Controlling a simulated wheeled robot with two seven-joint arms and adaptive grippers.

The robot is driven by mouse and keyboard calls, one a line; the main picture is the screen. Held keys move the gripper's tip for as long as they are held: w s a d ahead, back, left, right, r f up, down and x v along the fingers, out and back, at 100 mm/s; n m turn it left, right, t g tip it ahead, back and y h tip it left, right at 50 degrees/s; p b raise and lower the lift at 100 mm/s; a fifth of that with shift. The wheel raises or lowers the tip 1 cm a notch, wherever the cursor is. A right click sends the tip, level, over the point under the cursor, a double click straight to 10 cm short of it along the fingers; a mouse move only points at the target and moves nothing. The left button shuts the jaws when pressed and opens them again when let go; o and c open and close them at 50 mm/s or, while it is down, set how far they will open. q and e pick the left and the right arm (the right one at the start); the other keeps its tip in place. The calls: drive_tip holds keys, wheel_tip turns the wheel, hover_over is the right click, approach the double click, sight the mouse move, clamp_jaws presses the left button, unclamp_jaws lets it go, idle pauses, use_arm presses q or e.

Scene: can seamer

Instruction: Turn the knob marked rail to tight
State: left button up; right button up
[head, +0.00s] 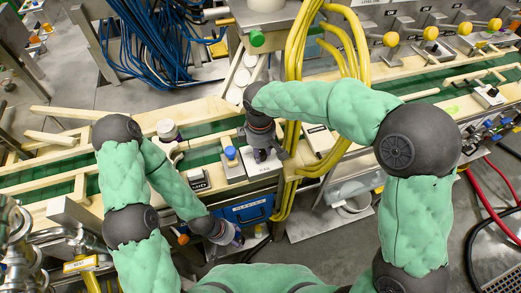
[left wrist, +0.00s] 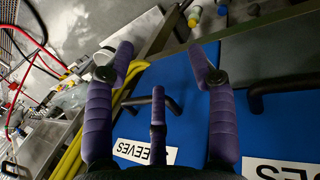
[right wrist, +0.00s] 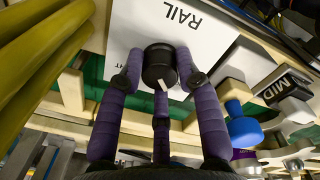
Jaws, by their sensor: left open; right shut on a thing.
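The rail knob (right wrist: 158,66) is black with a white pointer mark, on a white panel marked RAIL (right wrist: 190,28). My right gripper (right wrist: 160,75) is shut on this knob in the right wrist view, its purple fingers on either side. In the head view my right gripper (head: 264,152) hides the knob from above. The panel's position words are mostly covered; only a letter or so shows beside the left finger. My left gripper (left wrist: 161,62) is open and empty, in front of blue drawer fronts (left wrist: 180,75). It shows low in the head view (head: 236,240).
A blue knob (head: 230,153) and a block marked MID (head: 198,180) sit left of the rail panel. Yellow hoses (head: 296,60) run close on the right of my right gripper. A wooden-railed green conveyor (head: 60,165) crosses behind. A blue drawer (head: 250,212) is below.

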drive_tip(key=m+p, duration=0.1)
drive_tip(key=m, duration=0.2)
drive_tip(key=m+p, duration=0.1)
drive_tip(key=m, duration=0.4)
drive_tip(key=shift+s+f, duration=0.1)
drive_tip(key=m, duration=0.4)
drive_tip(key=shift+m+p, duration=0.3)
drive_tip(key=shift+f+m+g, duration=0.1)
drive_tip(key=shift+m+g, duration=0.2)
drive_tip(key=shift+m, duration=1.9)
drive_tip(key=o, duration=1.1)
drive_tip(key=shift+a, duration=0.1)
drive_tip(key=shift+o, duration=0.2)
